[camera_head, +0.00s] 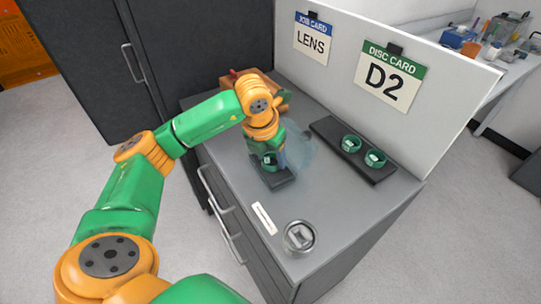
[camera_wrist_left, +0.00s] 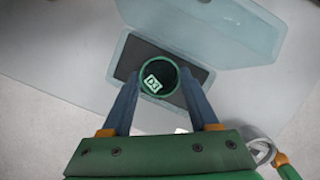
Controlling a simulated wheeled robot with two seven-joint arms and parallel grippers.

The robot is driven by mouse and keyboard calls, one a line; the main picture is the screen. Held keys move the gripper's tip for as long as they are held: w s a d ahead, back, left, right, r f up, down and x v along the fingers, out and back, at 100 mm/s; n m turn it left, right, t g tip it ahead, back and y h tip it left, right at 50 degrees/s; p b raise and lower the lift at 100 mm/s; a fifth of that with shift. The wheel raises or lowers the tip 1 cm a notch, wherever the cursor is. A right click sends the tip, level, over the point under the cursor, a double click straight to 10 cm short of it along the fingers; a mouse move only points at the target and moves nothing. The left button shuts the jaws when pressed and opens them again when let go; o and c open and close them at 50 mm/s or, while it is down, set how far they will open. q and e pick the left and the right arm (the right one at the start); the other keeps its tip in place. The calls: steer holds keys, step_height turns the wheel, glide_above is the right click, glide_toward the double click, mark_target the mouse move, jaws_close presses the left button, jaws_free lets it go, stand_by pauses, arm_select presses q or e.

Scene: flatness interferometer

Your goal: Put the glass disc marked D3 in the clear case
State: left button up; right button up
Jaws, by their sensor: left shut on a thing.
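My left gripper (camera_head: 272,157) is shut on a green-rimmed disc (camera_head: 268,163), one blue finger on each side of its ring. In the left wrist view the disc (camera_wrist_left: 158,79) has a white label whose mark I cannot read surely. The clear case (camera_wrist_left: 116,72) lies open under the disc, with dark lining and its translucent lid (camera_wrist_left: 240,28) tilted back. In the head view the lid (camera_head: 301,150) shows behind the gripper. I cannot tell whether the disc touches the lining. Two more green-rimmed discs (camera_head: 350,143) (camera_head: 375,158) sit on a dark rack.
The dark rack (camera_head: 326,127) stands by the partition (camera_head: 345,72), which bears a LENS job card (camera_head: 311,41) and a D2 disc card (camera_head: 388,75). A wooden holder (camera_head: 282,97) is at the back. A round metal piece (camera_head: 299,237) and a white strip (camera_head: 264,218) lie in front.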

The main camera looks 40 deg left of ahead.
arm_select(q)
steer(key=shift+f, duration=0.2)
steer(key=o, duration=1.1)
steer(key=shift+r, duration=0.1)
steer(key=shift+r, duration=0.3)
steer(key=p+v, duration=0.1)
steer(key=v, duration=1)
steer(key=shift+s+r, duration=0.3)
steer(key=shift+r, duration=0.05)
